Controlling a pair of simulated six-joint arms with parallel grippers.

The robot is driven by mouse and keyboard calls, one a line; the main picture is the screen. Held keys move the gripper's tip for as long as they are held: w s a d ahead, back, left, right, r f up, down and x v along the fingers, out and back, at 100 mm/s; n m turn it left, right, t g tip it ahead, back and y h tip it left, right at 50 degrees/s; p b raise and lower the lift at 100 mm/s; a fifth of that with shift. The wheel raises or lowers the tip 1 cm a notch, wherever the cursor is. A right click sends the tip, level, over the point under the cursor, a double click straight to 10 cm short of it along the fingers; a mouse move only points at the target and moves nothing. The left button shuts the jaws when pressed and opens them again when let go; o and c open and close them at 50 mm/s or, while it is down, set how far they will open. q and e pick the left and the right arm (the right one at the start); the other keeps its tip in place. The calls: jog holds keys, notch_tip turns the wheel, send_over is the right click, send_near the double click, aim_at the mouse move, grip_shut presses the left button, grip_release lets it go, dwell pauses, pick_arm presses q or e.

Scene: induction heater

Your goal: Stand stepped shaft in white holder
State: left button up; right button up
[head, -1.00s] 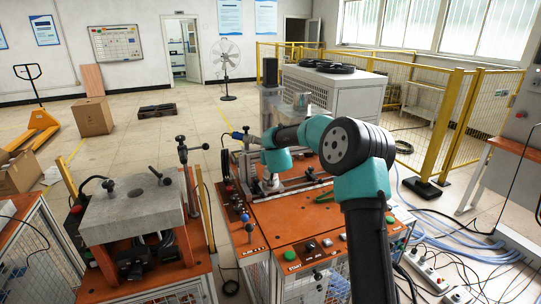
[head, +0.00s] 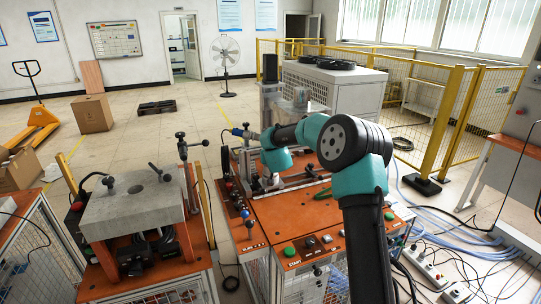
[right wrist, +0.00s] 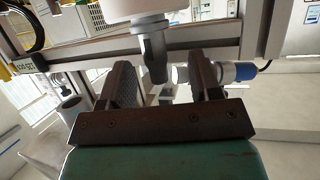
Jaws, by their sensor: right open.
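In the right wrist view, the grey stepped shaft (right wrist: 153,55) extends from the white holder (right wrist: 145,9), which is cut off by the top edge. This view looks upside down, so the shaft appears to stand upright in the holder. My right gripper (right wrist: 165,80) is open. Its two dark fingers are apart on either side of the shaft's free end, with gaps visible, and I cannot tell the exact depth. In the head view, the white holder (head: 271,181) shows small on the orange bench, below my teal wrist. My right fingertips are hidden there. My left gripper is out of view.
A grey block fixture (head: 130,203) stands to the left. In the right wrist view, a blue connector (right wrist: 238,73) and metal crossbar lie close to the fingers.

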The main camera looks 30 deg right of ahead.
jog(key=v, duration=1.7)
jog(key=shift+s, duration=0.15)
jog(key=shift+a, duration=0.2)
dwell(0.6)
